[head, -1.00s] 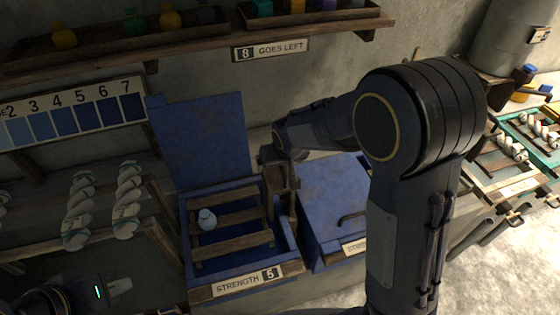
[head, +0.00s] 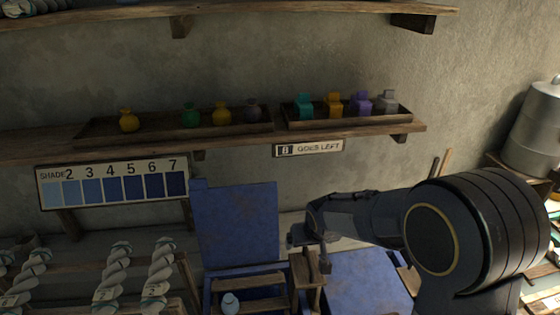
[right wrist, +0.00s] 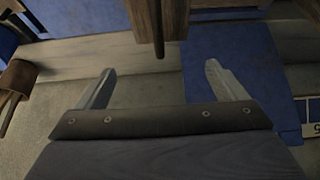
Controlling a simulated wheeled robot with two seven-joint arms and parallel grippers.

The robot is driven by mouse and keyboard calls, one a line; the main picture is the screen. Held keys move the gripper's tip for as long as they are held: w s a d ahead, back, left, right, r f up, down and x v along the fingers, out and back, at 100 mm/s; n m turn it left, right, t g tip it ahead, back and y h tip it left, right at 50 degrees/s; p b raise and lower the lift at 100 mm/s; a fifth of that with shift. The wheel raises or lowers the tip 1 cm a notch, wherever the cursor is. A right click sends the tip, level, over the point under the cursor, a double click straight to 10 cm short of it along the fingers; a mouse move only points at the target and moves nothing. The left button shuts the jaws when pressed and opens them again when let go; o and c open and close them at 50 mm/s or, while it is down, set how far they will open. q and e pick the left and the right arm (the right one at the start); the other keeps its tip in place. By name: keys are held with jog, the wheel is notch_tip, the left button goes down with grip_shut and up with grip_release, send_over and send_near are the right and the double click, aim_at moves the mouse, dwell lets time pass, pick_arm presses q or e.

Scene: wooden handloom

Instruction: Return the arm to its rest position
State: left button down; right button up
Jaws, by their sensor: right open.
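My right arm comes in from the right in the head view. Its gripper (head: 308,246) hangs above the back right corner of an open blue box, beside the raised blue lid (head: 236,222). In the right wrist view the two fingers of this gripper (right wrist: 162,84) are wide apart, with nothing held between them. A wooden post (right wrist: 158,22) shows beyond the fingertips. My left gripper is not in view.
The open box holds wooden slats and a pale blue bottle (head: 230,303). A closed blue box (head: 365,283) lies right of it. Twisted skeins (head: 113,275) hang at left below the shade chart (head: 112,187).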

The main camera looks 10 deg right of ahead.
jog(key=shift+s+d+r, duration=0.15)
jog(key=shift+s+d, duration=0.05)
jog(key=shift+s, duration=0.1)
jog(key=s+d+r+m+y+b, duration=0.1)
jog(key=s+d+r, duration=0.1)
jog(key=s, duration=1.1)
jog(key=s+d+r+m+y+b, duration=0.1)
jog(key=s+d+r+y, duration=0.1)
jog(key=s, duration=1.2)
jog(key=shift+s+d+r+y, duration=0.2)
jog(key=shift+d+r+y, duration=0.1)
jog(key=shift+d+r, duration=0.5)
